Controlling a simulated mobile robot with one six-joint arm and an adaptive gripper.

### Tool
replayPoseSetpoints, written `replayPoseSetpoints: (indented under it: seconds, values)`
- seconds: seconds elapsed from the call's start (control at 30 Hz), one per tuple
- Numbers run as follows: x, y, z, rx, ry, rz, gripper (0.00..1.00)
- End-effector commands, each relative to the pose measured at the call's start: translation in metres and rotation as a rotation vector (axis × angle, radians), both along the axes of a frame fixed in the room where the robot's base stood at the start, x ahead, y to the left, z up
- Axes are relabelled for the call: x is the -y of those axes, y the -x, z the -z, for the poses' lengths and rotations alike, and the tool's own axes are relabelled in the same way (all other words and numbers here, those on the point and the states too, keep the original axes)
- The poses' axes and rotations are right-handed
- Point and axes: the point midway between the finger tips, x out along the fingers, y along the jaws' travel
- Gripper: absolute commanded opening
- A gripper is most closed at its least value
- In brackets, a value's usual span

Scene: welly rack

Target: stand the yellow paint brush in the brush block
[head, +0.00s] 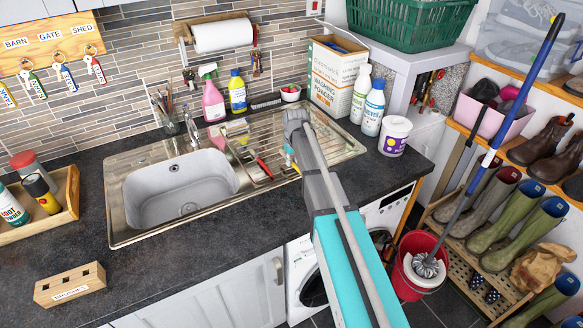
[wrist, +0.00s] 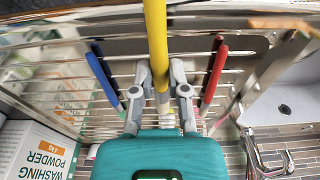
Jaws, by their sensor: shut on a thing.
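The yellow paint brush (wrist: 156,35) shows its yellow handle in the wrist view, running from the top edge down between the fingers. My gripper (wrist: 161,78) is shut on it above the ribbed draining board.
A red-handled brush (wrist: 214,70) and a blue-handled one (wrist: 104,72) lie on the draining board (head: 325,150), either side of my gripper. The sink (head: 180,185) and tap (head: 191,128) lie between there and the block. A wooden tray (head: 65,205) with bottles stands left.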

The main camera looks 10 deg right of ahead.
Motion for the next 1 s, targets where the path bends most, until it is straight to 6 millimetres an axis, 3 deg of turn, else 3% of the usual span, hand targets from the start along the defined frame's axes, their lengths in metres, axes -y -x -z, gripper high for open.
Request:
replayPoseSetpoints:
  seconds: [0.2, 0.5, 1.0]
  values:
    - [0.000, -0.010, 0.013, 0.000, 0.000, 0.000, 0.00]
    - [0.000, -0.008, 0.035, 0.000, 0.000, -0.001, 0.00]
    - [-0.001, -0.008, 0.037, 0.000, 0.000, -0.001, 0.00]
